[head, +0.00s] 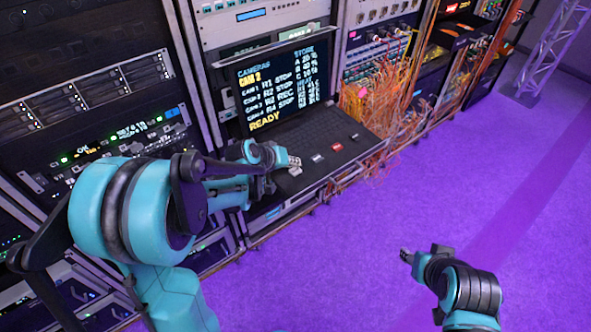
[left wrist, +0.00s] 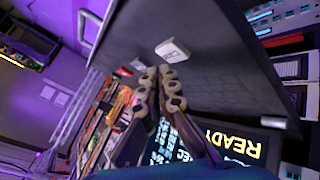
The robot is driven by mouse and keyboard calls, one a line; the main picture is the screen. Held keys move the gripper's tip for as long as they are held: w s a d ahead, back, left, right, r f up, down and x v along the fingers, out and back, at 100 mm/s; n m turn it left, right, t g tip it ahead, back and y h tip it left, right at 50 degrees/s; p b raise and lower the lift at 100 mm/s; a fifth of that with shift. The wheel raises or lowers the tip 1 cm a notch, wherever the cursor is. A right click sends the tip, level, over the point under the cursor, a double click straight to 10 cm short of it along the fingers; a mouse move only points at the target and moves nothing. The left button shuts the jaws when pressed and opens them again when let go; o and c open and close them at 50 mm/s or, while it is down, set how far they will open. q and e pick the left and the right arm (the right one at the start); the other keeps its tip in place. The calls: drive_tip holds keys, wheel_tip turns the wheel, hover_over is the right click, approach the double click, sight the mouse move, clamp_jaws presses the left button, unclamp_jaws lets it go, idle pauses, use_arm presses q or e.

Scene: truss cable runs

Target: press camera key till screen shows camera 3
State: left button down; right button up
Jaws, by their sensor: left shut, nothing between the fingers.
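The screen (head: 300,62) stands at the back of a pulled-out dark console drawer. It reads CAMERAS, with CAM 2 highlighted in yellow and READY at the bottom. My right gripper (head: 405,256) hangs over the floor, away from the console.
Tangled orange cables (head: 375,110) spill from the rack right of the screen. Equipment racks (head: 105,85) line the left and back. A truss tower (head: 550,50) stands at the far right. The purple floor (head: 480,180) on the right is clear.

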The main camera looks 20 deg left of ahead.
use_arm(q)
drive_tip(key=shift+r+p, duration=1.8)
drive_tip(key=shift+r, duration=0.75)
drive_tip(key=shift+f, duration=0.1)
idle(0.9)
drive_tip(key=shift+s, duration=0.15)
drive_tip(key=m+y+b, duration=0.2)
drive_tip(key=b, duration=0.4)
approach(294, 172)
drive_tip(key=s+d+r, duration=0.2)
drive_tip(key=s+d, duration=0.1)
drive_tip(key=s, duration=0.4)
drive_tip(key=s+a+f+m+g+y+b, duration=0.1)
drive_tip(key=s+f+y+b, duration=0.1)
drive_tip(key=s, duration=0.9)
wheel_tip(294, 172, down, 2)
drive_tip(key=shift+s+a+f+m+b, duration=0.15)
drive_tip(key=shift+s+f+m+b, duration=0.2)
drive_tip(key=shift+b, duration=0.3)
drive_tip(key=shift+w+r, duration=0.1)
drive_tip(key=shift+r, duration=0.1)
